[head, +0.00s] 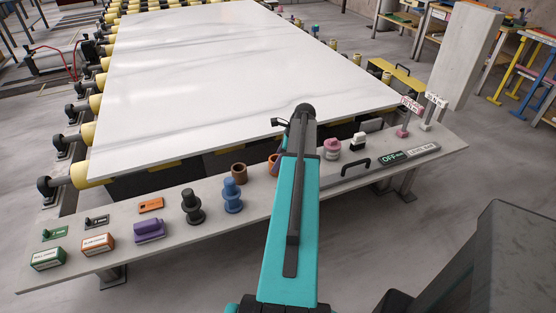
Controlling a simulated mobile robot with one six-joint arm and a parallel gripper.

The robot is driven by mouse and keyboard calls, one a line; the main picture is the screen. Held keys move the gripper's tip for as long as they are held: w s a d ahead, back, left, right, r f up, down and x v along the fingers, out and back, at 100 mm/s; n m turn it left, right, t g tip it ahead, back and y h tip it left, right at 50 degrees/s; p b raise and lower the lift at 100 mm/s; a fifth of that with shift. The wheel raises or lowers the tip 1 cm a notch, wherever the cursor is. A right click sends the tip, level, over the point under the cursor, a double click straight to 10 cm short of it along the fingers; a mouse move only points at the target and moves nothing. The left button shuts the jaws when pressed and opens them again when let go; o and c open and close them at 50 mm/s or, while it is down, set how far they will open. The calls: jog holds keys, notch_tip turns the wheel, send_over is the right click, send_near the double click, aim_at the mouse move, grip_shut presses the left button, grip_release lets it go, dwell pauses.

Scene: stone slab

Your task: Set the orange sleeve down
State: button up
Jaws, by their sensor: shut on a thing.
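The orange sleeve (273,162) shows only as a sliver at the left edge of my teal arm, over or on the grey ledge (210,215). My arm covers the rest of it. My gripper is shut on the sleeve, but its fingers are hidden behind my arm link. I cannot tell whether the sleeve touches the ledge. A similar brown ring (239,174) stands just left of it, apart from it.
A blue flanged piece (232,196), a black one (192,207) and a purple block (149,230) stand to the left. A pink piece (332,149) and a black handle (356,164) are right of my arm. The white slab (220,80) lies behind the ledge.

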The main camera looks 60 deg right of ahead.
jog(key=shift+f, duration=0.15)
jog(key=o, duration=1.1)
jog(key=b+v, duration=0.2)
jog(key=v, duration=1)
dwell(0.7)
